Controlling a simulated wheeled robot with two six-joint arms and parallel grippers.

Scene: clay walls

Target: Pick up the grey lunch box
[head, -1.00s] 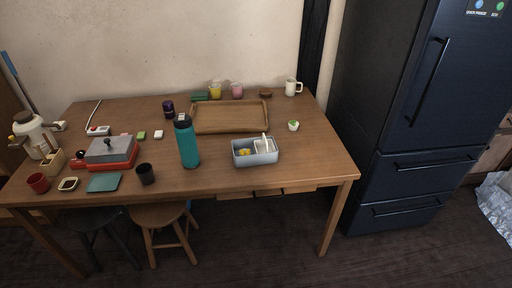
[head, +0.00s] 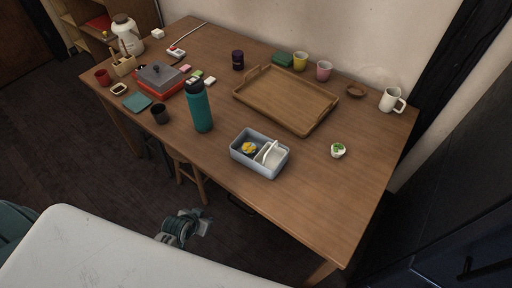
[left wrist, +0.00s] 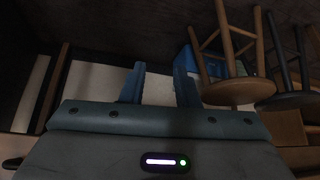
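The grey lunch box (head: 239,153) is an open, two-part box on the near edge of the wooden table. The lunch box is not seen in the left wrist view. My right gripper is not in view.
A tall teal bottle (head: 200,108) stands just left of the box. A wooden tray (head: 285,99) lies behind it, and a small white cup with green (head: 338,150) is to the right. The table (head: 310,190) is clear at front right. Stools (left wrist: 233,91) stand under it.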

